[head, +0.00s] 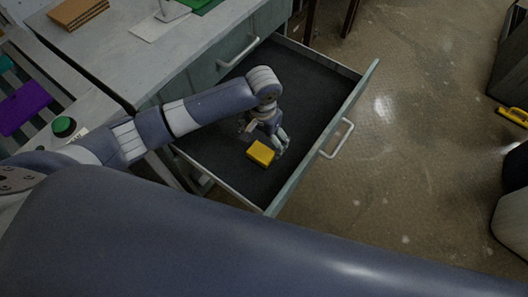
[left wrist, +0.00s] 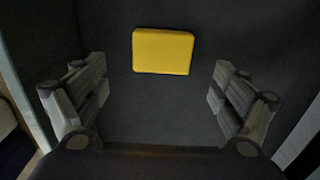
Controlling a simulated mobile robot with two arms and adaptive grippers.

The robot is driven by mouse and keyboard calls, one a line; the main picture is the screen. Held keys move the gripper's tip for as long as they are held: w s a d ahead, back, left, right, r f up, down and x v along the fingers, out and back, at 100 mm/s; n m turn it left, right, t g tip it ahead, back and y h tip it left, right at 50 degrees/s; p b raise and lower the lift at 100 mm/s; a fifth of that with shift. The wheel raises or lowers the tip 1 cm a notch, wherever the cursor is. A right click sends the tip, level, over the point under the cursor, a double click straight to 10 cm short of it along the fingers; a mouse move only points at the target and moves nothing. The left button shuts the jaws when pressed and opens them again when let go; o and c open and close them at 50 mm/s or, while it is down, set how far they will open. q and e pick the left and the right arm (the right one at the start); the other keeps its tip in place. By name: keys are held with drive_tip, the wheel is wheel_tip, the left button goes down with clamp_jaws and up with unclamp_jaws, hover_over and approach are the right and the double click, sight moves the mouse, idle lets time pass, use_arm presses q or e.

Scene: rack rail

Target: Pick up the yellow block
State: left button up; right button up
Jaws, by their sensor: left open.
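The yellow block (head: 261,153) lies flat on the dark floor of the open drawer, near the drawer's front left corner in the head view. In the left wrist view the yellow block (left wrist: 162,51) sits ahead of the fingers, in the gap between their lines. My left gripper (head: 270,138) is inside the drawer, pointing down just behind and beside the block. In the left wrist view its fingers (left wrist: 160,95) are wide apart with nothing between them. I cannot tell how high they are above the drawer floor. My right gripper does not show.
The open drawer (head: 366,88) has raised walls around the block and a handle (head: 337,139) on its front. A counter with papers and a brown board (head: 78,13) stands at upper left. A green button (head: 63,126) and a purple item (head: 24,107) lie at left. The rest of the drawer is empty.

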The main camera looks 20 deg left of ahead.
sight(261, 152)
use_arm(q)
drive_tip(key=shift+f, duration=1.3)
drive_tip(key=f, duration=0.3)
drive_tip(key=shift+s+a+f, duration=0.25)
drive_tip(key=shift+s+a, duration=0.05)
drive_tip(key=shift+s, duration=0.05)
drive_tip(key=shift+w+f, duration=0.1)
drive_tip(key=shift+f, duration=0.4)
drive_tip(key=c, duration=1.2)
drive_tip(key=shift+r, duration=0.15)
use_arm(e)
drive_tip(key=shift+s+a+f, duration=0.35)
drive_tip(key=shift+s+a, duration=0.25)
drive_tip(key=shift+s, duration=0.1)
